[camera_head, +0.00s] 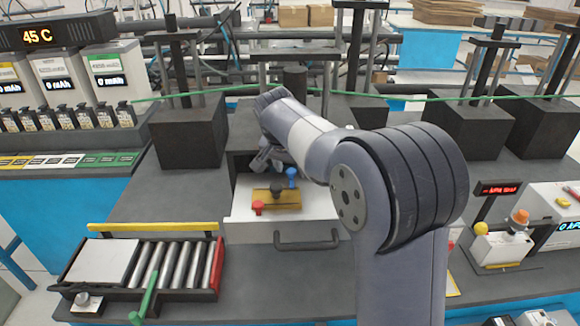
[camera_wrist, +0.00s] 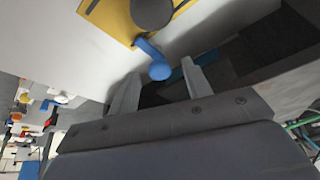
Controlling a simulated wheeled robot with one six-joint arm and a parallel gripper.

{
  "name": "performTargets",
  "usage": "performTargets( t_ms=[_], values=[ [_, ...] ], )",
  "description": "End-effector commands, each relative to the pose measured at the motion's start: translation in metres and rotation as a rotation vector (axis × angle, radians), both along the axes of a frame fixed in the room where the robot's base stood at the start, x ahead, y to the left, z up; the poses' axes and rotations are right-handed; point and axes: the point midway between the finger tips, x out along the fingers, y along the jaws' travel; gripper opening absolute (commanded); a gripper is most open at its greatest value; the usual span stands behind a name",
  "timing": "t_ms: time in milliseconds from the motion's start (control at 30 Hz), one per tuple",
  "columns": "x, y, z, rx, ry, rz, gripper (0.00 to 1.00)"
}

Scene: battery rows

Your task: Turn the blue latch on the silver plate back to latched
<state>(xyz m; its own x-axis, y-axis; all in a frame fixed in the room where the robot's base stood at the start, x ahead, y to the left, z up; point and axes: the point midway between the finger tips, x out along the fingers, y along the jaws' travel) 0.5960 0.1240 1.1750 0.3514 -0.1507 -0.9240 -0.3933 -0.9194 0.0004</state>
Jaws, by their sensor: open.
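The blue latch (camera_head: 291,174) stands at the back right of a plate (camera_head: 290,202) in an open white drawer. The plate looks gold-yellow, not silver, and also carries a black knob (camera_head: 277,188) and a red knob (camera_head: 257,208). In the wrist view the blue latch (camera_wrist: 159,70) is an arm with a round end, reaching out from the yellow plate (camera_wrist: 108,18) beside a dark knob (camera_wrist: 152,10). My gripper (camera_wrist: 160,68) is open, its fingertips on either side of the round end in that picture. Contact cannot be told. In the head view my gripper (camera_head: 264,160) is just behind the plate, partly hidden.
The drawer (camera_head: 240,232) has a grey handle (camera_head: 305,237) in front. A roller tray (camera_head: 160,268) with a green lever stands at the left. Dark press blocks (camera_head: 188,135) rise behind. A small device with a yellow button (camera_head: 481,229) is at the right.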

Motion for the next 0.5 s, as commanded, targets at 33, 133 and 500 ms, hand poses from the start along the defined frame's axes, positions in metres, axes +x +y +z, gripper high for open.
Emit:
performTargets(
  t_ms=[33,133,500],
  values=[
    [-0.001,0.001,0.002,0.001,-0.003,0.001,0.47],
    [-0.004,0.002,0.012,0.001,-0.004,0.001,0.47],
    [-0.029,0.013,0.078,0.003,-0.004,0.001,0.47]
  ],
)
